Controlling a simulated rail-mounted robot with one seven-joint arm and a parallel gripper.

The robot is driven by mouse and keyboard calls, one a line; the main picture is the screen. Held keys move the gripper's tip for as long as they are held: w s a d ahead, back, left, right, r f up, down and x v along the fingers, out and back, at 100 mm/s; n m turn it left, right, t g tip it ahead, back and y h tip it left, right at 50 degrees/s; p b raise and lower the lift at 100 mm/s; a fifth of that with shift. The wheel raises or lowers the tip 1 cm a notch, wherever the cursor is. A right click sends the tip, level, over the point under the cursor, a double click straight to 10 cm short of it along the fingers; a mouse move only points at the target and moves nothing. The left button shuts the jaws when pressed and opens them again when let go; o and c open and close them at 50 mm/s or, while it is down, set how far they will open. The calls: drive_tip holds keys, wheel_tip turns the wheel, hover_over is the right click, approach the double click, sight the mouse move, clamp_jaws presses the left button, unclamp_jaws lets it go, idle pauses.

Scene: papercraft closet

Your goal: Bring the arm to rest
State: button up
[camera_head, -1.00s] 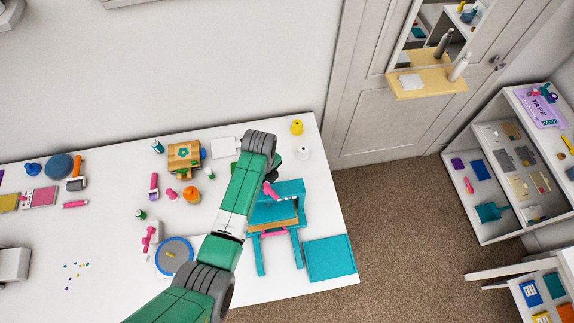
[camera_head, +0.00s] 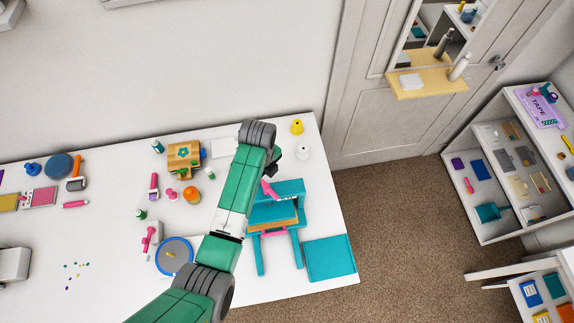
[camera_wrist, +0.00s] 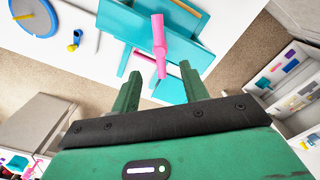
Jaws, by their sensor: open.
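My gripper (camera_wrist: 160,70) is open in the wrist view, with its two green fingers apart and nothing held between them. A pink lever (camera_wrist: 158,38) on a teal stand-like device reaches toward the gap between the fingertips, and I see no finger touching it. In the head view my green arm reaches over the white table, and the gripper is mostly hidden behind the arm's bend. The teal device (camera_head: 286,187) stands just right of the arm in the head view, with its pink lever at its upper left.
The white table (camera_head: 110,240) holds a round blue-rimmed disc (camera_head: 175,256), a wooden box (camera_head: 184,157), an orange jar (camera_head: 191,194), a yellow item (camera_head: 297,127) and a teal panel (camera_head: 330,258) at the right edge. A shelf unit (camera_head: 500,232) stands beyond the carpet (camera_head: 400,215).

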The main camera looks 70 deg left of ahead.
wheel_tip(320, 180, up, 2)
drive_tip(key=shift+r, duration=0.1)
idle(0.6)
drive_tip(key=w+d+r+n+t+y, duration=0.2)
drive_tip(key=w+r+t+y, duration=0.1)
drive_tip(key=w+r, duration=0.75)
drive_tip(key=w+d+r+n+t+y, duration=0.2)
drive_tip(key=w+r+t, duration=0.2)
drive_tip(key=w+r, duration=0.65)
drive_tip(key=w+d+r+n+t, duration=0.1)
drive_tip(key=w+d+r+t, duration=0.25)
drive_tip(key=d+r, duration=0.4)
drive_tip(key=w+d+r+n+t, duration=0.1)
drive_tip(key=w+d+r+t, duration=0.3)
drive_tip(key=r, duration=0.6)
drive_tip(key=d+r+n+t, duration=0.2)
drive_tip(key=d+r+t, duration=0.1)
drive_tip(key=d+r, duration=0.75)
drive_tip(key=s+d+r+n+t+h, duration=0.1)
drive_tip(key=s+d+r+t+h, duration=0.1)
drive_tip(key=s+d+r, duration=0.3)
drive_tip(key=s+d+r+n+t+h, duration=0.2)
drive_tip(key=s+d+r+t, duration=0.3)
drive_tip(key=d+r, duration=0.5)
wheel_tip(320, 180, up, 2)
drive_tip(key=shift+s+n+h, duration=0.3)
drive_tip(key=shift+s+h, duration=0.2)
drive_tip(key=shift+s, duration=0.05)
